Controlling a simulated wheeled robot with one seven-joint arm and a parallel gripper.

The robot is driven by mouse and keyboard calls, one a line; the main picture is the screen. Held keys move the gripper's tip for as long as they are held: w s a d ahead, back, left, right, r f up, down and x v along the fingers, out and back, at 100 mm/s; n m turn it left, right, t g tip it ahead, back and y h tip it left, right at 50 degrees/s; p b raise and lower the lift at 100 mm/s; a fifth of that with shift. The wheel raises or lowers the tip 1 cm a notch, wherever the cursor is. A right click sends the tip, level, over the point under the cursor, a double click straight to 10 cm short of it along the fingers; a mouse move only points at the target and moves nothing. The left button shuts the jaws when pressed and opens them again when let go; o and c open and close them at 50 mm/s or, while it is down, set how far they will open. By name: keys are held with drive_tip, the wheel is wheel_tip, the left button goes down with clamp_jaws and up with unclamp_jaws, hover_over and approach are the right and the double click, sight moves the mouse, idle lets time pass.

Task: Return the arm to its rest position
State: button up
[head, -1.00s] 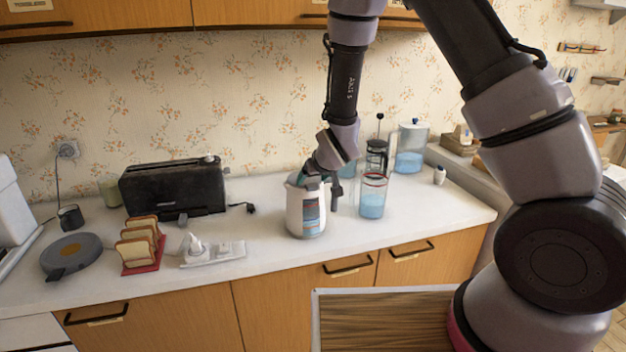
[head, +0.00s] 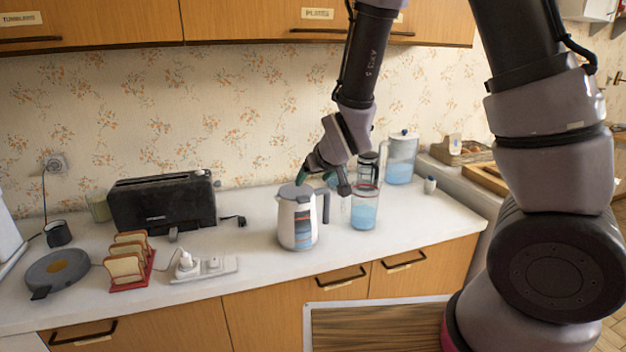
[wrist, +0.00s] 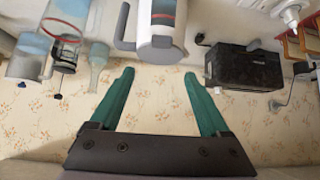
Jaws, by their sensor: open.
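My gripper (head: 322,182) is above the counter, just above and behind the white kettle (head: 297,222), in the head view. In the wrist view its two green fingers (wrist: 157,90) are spread apart with nothing between them. The kettle stands upright on the counter with its dark handle on the right. It also shows in the wrist view (wrist: 160,35), upside down beyond the fingertips. The gripper appears apart from the kettle.
A water jug (head: 364,208) with a red rim stands right of the kettle, with a French press (head: 368,166) and a lidded container (head: 401,158) behind. A black toaster (head: 163,203), toast rack (head: 130,262) and power strip (head: 205,269) are left. Cabinets (head: 250,20) hang above.

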drive_tip(key=s+d+r+m+g, duration=0.1)
drive_tip(key=s+d+r+m, duration=0.3)
drive_tip(key=d+r, duration=0.6)
drive_tip(key=s+d+r+m, duration=0.2)
drive_tip(key=s+d+r, duration=0.3)
drive_tip(key=d+r, duration=0.45)
drive_tip(key=s+d+r+m+h, duration=0.1)
drive_tip(key=s+d+r+m, duration=0.1)
drive_tip(key=s+r, duration=0.3)
drive_tip(key=s, duration=0.4)
drive_tip(key=shift+r, duration=0.15)
